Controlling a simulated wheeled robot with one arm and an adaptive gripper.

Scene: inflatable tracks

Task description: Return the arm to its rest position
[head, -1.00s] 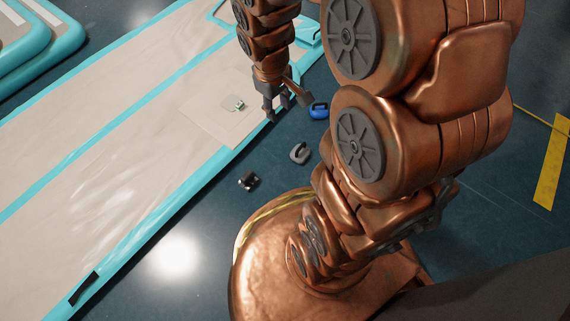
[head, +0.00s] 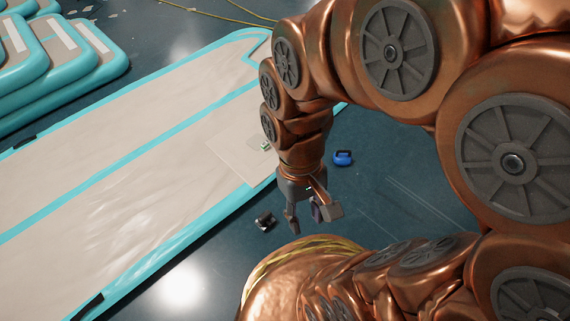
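My arm is copper-coloured with grey round joint caps and arches over the right half of the head view. My gripper (head: 312,217) hangs down from it, fingers pointing at the floor, to the right of the inflatable track (head: 120,175). Its fingers look spread apart. A dark part shows between them; I cannot tell whether it is part of the gripper or something on the floor behind. The gripper does not visibly hold anything.
A blue kettlebell-shaped weight (head: 343,158) and a black one (head: 265,221) lie on the dark floor near my gripper. A square panel (head: 232,158) with a small green item (head: 265,146) lies on the track. Stacked tracks (head: 75,65) stand far left.

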